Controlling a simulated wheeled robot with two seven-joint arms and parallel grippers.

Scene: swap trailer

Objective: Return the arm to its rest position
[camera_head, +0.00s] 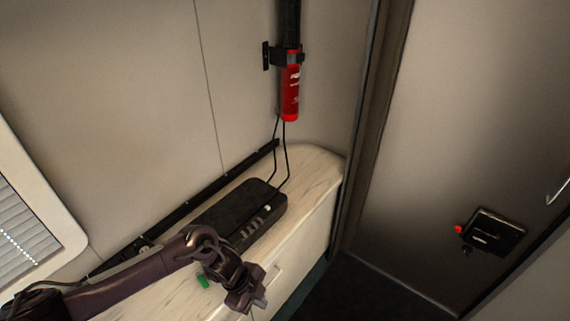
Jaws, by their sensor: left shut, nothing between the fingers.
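My left arm comes in from the lower left, low over the wooden counter (310,172). My left gripper (259,304) is at the bottom middle, in front of the counter's front edge in the picture. It is shut and holds nothing. My right arm and gripper are not in view.
A black box with switches (240,207) lies on the counter behind my left arm, with cables rising towards a red cylinder (290,88) on the wall. A small green object (202,282) is close to my gripper. A door with a black latch (492,233) stands right.

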